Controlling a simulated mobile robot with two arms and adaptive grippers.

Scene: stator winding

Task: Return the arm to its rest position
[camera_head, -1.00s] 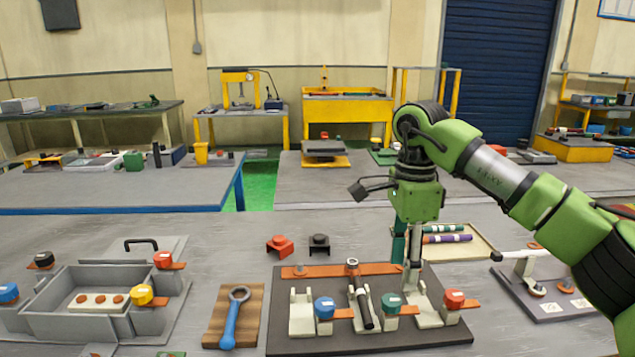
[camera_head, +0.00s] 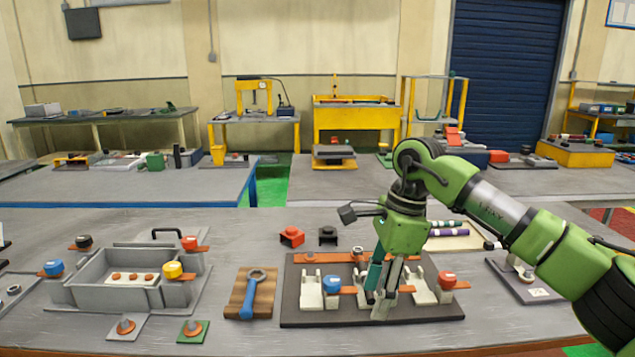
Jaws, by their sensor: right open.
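My right arm, green with a dark wrist, comes in from the right. My right gripper (camera_head: 382,305) points down, open, over the front middle of the dark fixture board (camera_head: 300,316). Its fingers hide part of the board's middle, and I cannot tell whether they touch anything there. The board bears pale holders, a blue-capped part (camera_head: 332,285) at the left and a red-capped part (camera_head: 447,280) at the right. My left gripper is not in view.
A wrench (camera_head: 251,293) lies on a wooden block left of the board. A grey box fixture (camera_head: 75,294) stands further left. Red (camera_head: 291,237) and black (camera_head: 328,235) blocks sit behind the board. A tray with rods (camera_head: 462,243) is behind the arm.

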